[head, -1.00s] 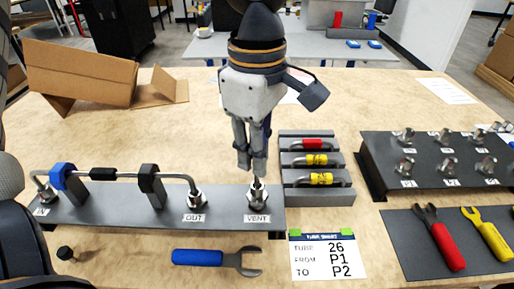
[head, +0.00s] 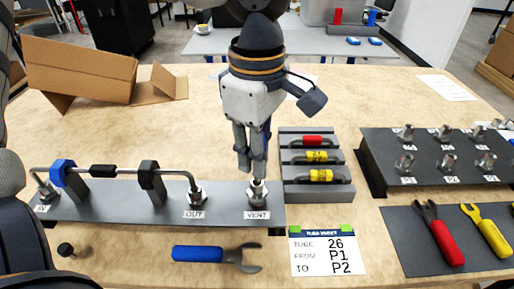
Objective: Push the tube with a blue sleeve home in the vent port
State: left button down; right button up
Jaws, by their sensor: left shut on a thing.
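My left gripper (head: 250,172) points down from above, shut, with its fingertips just over the vent port (head: 257,193). The port is a metal fitting at the right end of the dark fixture plate, above a "VENT" label. A narrow strip of blue (head: 266,132) shows behind the fingers, seemingly the sleeve of the held tube. Most of the tube is hidden by the fingers, and its lower end meets the top of the port. I cannot tell how deep it sits. My right gripper is not in view.
A bent metal tube (head: 120,172) runs from the IN fitting to the OUT fitting, left of the vent. A grey rack (head: 318,195) with red- and yellow-sleeved tubes stands close on the right. A blue-handled wrench (head: 200,254) and a tube card (head: 325,268) lie in front.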

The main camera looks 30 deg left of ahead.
pick_arm(q)
jog(key=shift+f, duration=0.35)
jog(key=c, duration=1.5)
grip_release()
notch_tip(320, 180, up, 12)
jog(key=shift+f, duration=0.1)
